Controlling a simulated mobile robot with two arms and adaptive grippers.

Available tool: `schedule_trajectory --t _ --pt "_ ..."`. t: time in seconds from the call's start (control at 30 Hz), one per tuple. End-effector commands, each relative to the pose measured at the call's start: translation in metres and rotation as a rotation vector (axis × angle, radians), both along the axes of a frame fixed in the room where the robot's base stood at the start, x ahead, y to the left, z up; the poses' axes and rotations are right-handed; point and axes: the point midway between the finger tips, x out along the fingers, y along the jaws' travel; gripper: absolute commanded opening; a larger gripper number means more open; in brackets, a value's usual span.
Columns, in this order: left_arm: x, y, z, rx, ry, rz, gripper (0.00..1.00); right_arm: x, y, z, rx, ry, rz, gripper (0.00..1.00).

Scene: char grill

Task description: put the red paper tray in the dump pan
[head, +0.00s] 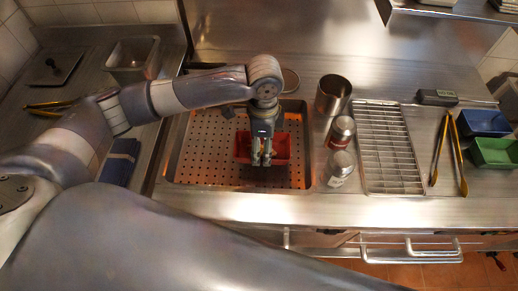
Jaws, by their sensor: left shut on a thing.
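The red paper tray (282,150) is in the middle of the head view, over the dump pan (205,172), a wide pan with a perforated floor. My left gripper (261,162) reaches in from the left and is shut on the red paper tray. The gripper hides part of the tray's middle. I cannot tell whether the tray touches the pan floor or hangs just above it. My right gripper is not in view.
Two shakers (341,131) and a metal cup (333,94) stand right of the pan, beside a wire rack (388,150). Tongs (449,152), a blue tray (484,122) and a green tray (494,152) lie further right. The pan's left part is clear.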

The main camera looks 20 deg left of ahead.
Motion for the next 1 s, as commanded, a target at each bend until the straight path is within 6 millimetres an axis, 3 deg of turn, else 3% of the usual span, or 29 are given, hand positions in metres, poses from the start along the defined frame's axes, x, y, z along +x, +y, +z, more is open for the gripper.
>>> schedule_trajectory --t 0.4,0.77,0.8,0.83,0.87,1.0 --pt "0.000 0.000 -0.043 0.000 0.000 0.001 0.49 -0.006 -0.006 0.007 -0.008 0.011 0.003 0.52" --pt "0.000 0.000 -0.048 -0.001 -0.001 0.001 0.49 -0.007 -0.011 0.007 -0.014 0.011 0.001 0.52" --pt "0.000 0.000 -0.048 -0.001 -0.001 0.001 0.80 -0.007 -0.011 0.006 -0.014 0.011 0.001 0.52" --pt "0.000 0.000 -0.048 -0.001 -0.001 0.001 0.87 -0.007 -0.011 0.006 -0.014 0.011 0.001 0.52" --pt "0.000 0.000 -0.048 -0.001 -0.001 0.001 0.92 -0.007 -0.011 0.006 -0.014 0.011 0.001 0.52" --pt "0.000 0.000 -0.048 -0.001 -0.001 0.001 0.92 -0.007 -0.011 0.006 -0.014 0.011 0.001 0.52"
